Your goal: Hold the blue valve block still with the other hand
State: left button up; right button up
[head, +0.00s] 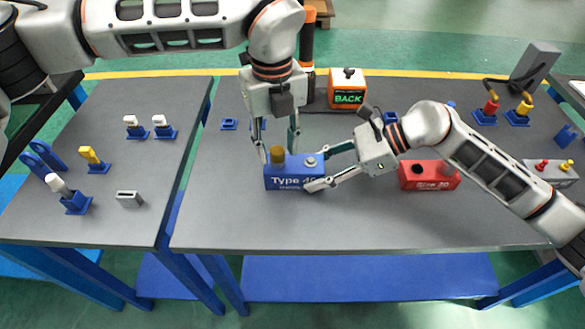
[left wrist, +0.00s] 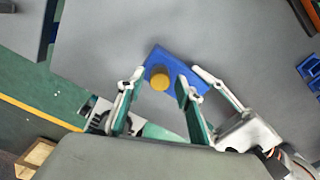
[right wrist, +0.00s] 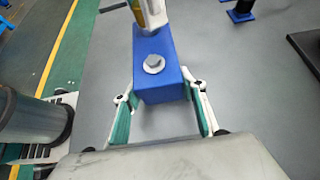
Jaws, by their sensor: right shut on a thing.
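The blue valve block (head: 294,176), marked "Type", lies on the dark grey table near its front. A yellow knob (head: 277,155) stands on its left end and a grey hex bolt (head: 311,162) on its right end. My right gripper (head: 322,168) is shut on the block's right end, one finger on each long side; the right wrist view shows the bolt (right wrist: 154,64) between them. My left gripper (head: 277,146) points down over the knob, fingers open; in the left wrist view they stand apart on either side of the knob (left wrist: 160,78).
An orange box with a "BACK" display (head: 347,92) stands behind. Small blue stands hold parts on the left table (head: 130,222) and at the far right. The table front is clear.

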pick_arm(q)
jog(key=m, duration=1)
jog(key=shift+m, duration=0.3)
grip_shut()
jog(key=shift+r, duration=0.1)
dwell(0.4)
